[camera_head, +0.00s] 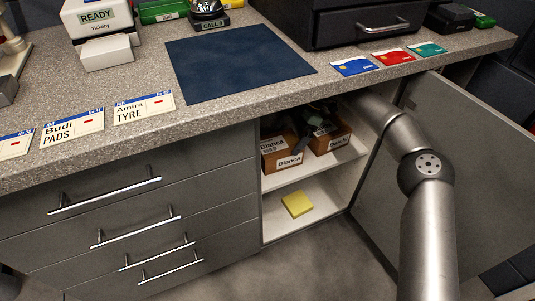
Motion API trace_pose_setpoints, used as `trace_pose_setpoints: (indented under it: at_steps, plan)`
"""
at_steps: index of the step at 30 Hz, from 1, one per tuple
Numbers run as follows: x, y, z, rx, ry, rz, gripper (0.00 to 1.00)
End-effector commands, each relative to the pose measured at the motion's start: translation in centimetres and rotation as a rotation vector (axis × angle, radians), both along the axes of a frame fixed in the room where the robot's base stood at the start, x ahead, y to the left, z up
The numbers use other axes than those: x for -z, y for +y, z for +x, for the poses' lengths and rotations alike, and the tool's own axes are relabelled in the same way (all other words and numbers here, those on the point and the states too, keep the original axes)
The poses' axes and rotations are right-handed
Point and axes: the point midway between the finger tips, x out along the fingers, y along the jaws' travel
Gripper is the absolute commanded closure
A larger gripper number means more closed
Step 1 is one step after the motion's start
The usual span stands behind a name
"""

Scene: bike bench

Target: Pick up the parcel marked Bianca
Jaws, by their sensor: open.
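Two brown cardboard parcels stand on the upper shelf of the open cabinet. The left parcel (270,160) has white labels on its top and front that read Bianca. The right parcel (338,131) has a front label that starts with a D; the rest is too small to read surely. My arm reaches in from the right, under the counter edge. My gripper (308,127), dark and small in the picture, is open at the parcels' tops, near the gap between them. Its fingers are hard to make out, and I cannot tell whether they touch a parcel.
The open cabinet door (455,170) stands right, beside my arm. A yellow pad (297,204) lies on the lower shelf. The counter (215,117) overhangs the cabinet and carries a blue mat (235,62), cards and a black drawer box (350,25). Drawers (150,215) are at left.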

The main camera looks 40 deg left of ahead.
Motion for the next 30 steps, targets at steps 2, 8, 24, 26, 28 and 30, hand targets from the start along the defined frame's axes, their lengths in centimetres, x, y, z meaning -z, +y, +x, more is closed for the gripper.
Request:
trace_pose_setpoints:
  at_steps: [2,8,24,26,28,30]
  plan:
    - [0.2,0.0,0.0,-0.001,-0.001,-0.002,0.00]
    - [1.8,0.5,-0.9,-0.001,0.001,-0.001,0.00]
    - [4.2,1.3,-2.3,0.002,0.000,0.000,0.11]
    - [4.2,1.3,-2.3,0.002,0.000,0.000,0.28]
    - [4.2,1.3,-2.3,0.002,0.000,0.000,0.47]
    - [4.1,1.4,-2.3,0.002,0.000,0.001,0.53]
